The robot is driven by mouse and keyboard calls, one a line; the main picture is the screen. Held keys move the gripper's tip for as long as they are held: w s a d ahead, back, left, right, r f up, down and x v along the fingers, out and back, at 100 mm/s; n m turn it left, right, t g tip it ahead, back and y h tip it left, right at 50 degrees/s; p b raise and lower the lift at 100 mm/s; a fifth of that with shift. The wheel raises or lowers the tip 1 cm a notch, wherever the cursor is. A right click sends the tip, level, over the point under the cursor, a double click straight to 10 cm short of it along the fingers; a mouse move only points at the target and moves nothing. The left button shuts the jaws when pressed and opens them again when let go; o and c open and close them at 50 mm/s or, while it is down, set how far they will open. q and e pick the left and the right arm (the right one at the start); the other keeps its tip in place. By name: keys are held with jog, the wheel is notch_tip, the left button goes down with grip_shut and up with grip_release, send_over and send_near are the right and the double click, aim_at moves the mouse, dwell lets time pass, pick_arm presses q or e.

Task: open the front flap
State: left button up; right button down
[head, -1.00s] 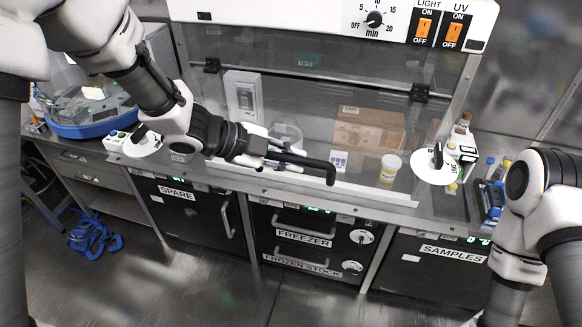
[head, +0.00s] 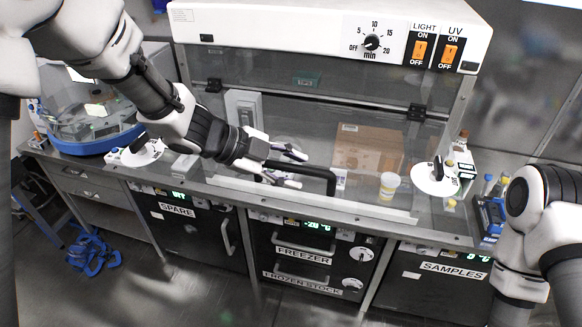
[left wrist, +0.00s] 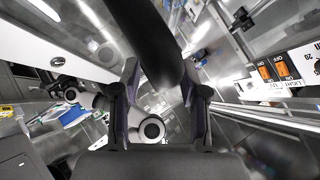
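The front flap (head: 240,140) is the clear pane on the front of the cabinet. It is down, with its lower edge near the bench. Its black bar handle (head: 325,174) sticks out near that edge. My left gripper (head: 290,168) is at the handle, with one finger above the bar and one below. The fingers are spread, with gaps to the bar. In the left wrist view the dark bar (left wrist: 150,40) runs between the two open fingers (left wrist: 160,100). Whether a finger touches the bar is unclear. My right arm is at the right edge; its gripper is out of view.
The timer knob (head: 371,42) and switches are on the cabinet top. A blue device (head: 95,125) stands left.

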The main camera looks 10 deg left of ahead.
pick_arm(q)
jog(key=shift+a+r, duration=0.2)
jog(key=shift+a, duration=0.05)
jog(key=v, duration=1.1)
jog(key=shift+s, duration=0.1)
jog(key=shift+s+a+r, duration=0.1)
jog(key=shift+s+a, duration=0.05)
